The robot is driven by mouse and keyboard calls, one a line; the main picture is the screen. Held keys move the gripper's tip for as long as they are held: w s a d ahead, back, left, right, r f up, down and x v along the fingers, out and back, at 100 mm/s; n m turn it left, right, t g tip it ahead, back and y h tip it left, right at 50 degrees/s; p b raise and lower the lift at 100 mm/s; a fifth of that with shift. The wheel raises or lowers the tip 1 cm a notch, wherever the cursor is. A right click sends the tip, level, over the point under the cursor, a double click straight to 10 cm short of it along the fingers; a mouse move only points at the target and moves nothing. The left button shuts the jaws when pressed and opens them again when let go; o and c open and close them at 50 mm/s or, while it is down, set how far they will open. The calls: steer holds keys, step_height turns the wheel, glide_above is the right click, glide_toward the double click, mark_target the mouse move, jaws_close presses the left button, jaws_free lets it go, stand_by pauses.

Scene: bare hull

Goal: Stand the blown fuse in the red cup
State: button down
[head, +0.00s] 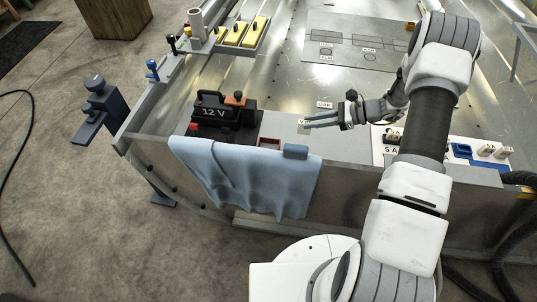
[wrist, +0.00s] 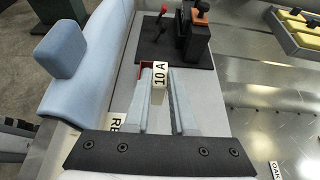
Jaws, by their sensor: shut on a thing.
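My gripper (head: 306,123) is above the pale ledge, pointing left in the head view. In the wrist view its two grey-blue fingers (wrist: 161,80) are shut on a small pale fuse (wrist: 159,88) marked 10 A, held at the fingertips. Whether it is blown cannot be seen. A red-walled opening (head: 270,143), which may be the red cup, sits in the ledge left of my gripper and beside the black battery mat. In the wrist view its red wall (wrist: 146,66) shows just beyond the fingertips, partly hidden by the fuse and fingers. The fuse is apart from it.
A black 12 V battery (head: 226,110) stands left of the red opening. A blue cloth (head: 245,180) hangs over the front edge, with a blue block (head: 296,151) on the rim. A white panel (head: 378,152) with small parts is at right. A tray of yellow blocks (head: 232,46) is farther back.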

steer(key=shift+w+a+f+b, duration=0.15)
steer(key=shift+a+f+b, duration=0.6)
steer(key=shift+a+f, duration=1.2)
steer(key=shift+w+a+f+b, duration=0.2)
steer(key=shift+a+f+b, duration=0.6)
steer(key=shift+a+f, duration=1.1)
steer(key=shift+w+a+f+b, duration=0.15)
steer(key=shift+a+f+b, duration=0.6)
steer(key=shift+a+f, duration=1.2)
steer(key=shift+r, duration=0.1)
steer(key=c, duration=0.8)
jaws_free()
steer(key=shift+o, duration=0.2)
